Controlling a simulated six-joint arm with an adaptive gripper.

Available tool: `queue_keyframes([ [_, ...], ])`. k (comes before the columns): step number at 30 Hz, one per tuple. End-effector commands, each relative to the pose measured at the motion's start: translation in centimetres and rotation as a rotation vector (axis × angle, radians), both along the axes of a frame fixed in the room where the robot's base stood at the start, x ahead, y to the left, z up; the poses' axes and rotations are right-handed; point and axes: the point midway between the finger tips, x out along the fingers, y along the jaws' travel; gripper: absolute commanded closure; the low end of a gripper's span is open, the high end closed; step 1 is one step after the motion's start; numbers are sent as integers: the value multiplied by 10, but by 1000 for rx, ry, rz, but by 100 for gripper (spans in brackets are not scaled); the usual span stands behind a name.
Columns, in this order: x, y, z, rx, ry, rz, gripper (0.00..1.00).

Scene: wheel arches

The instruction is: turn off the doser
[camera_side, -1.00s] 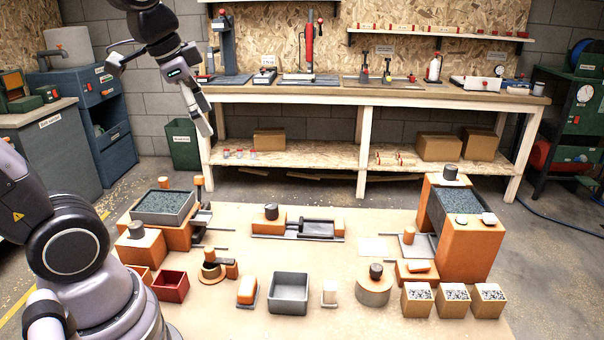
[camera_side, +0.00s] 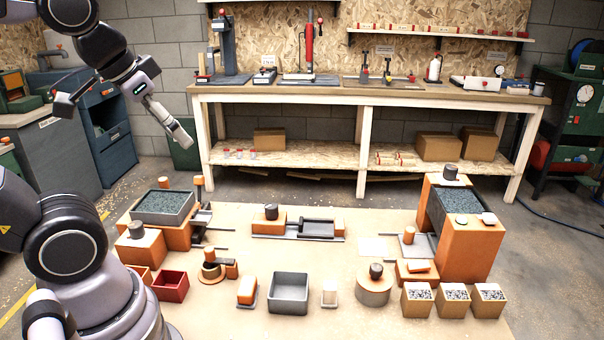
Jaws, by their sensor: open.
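Two orange stations with grey granule hoppers could be the doser; I cannot tell which. The right station (camera_side: 466,246) is a tall orange frame with a dark knob (camera_side: 450,172) on top and pale round pieces on its top right. The left station (camera_side: 178,238) carries a grey hopper (camera_side: 164,206), with a dark knob (camera_side: 136,229) on an orange block in front. My gripper (camera_side: 183,136) is open and empty in the air at upper left, above and behind the left station, touching nothing. Any on or off marking is too small to read.
A low orange-and-grey fixture (camera_side: 297,226) sits at the back middle of the board. In front are a grey bin (camera_side: 289,293), a red bin (camera_side: 171,287), a round knobbed base (camera_side: 374,288) and several filled boxes (camera_side: 452,301). A workbench (camera_side: 370,90) stands behind.

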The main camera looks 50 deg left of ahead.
Motion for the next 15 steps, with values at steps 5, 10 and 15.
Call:
queue_keyframes([
  [5, 71, 11, 5, 85, -62, -24, 85],
  [10, 156, 14, -2, 159, -152, -96, 100],
  [15, 234, 2, -29, 190, -236, -209, 100],
])
